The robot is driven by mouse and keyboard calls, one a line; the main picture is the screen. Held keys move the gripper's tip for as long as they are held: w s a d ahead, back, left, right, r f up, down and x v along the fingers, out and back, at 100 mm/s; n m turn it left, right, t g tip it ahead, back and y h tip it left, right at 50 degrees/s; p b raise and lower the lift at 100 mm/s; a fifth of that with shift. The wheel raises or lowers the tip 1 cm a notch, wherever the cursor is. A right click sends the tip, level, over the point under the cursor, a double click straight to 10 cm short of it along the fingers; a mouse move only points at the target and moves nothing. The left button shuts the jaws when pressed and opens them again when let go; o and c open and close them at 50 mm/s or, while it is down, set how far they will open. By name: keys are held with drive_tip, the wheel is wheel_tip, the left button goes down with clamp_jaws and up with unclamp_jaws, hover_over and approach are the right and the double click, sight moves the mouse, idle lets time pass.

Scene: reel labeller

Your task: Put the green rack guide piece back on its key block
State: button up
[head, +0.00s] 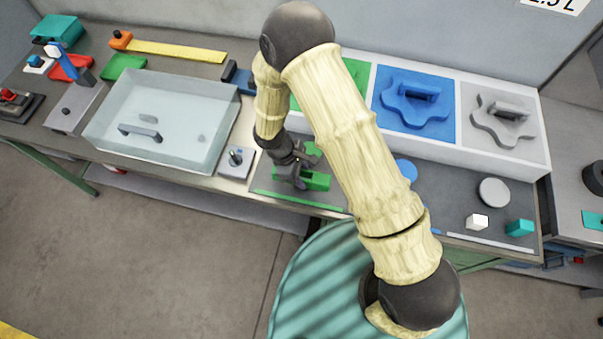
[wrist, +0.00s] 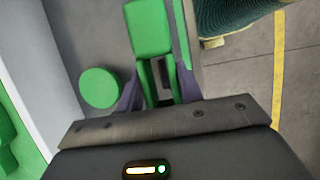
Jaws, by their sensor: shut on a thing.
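A green piece (head: 316,181) is on the grey bench top, partly hidden by my gripper (head: 291,172) in the head view. In the wrist view my gripper (wrist: 159,94) has its two fingers closed in on the sides of the green piece (wrist: 150,28). Its wide solid end points away from me, and a dark slot or block shows in its near part. I cannot tell whether this dark part is the key block. I also cannot tell whether the piece touches the bench.
A green disc (wrist: 100,88) lies left of the piece, and a green strip (head: 298,200) runs along the bench front. A white tray with blue (head: 390,128) and grey (head: 472,140) panels stands behind. A clear bin (head: 105,115) is at left. White (head: 478,222) and teal (head: 520,228) blocks sit at right.

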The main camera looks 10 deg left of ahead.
drive_tip(key=shift+f+b, duration=2.05)
drive_tip(key=shift+f, duration=0.4)
drive_tip(key=o, duration=1.2)
drive_tip(key=shift+r, duration=0.1)
drive_tip(key=b+v, duration=0.3)
drive_tip(key=v, duration=1.4)
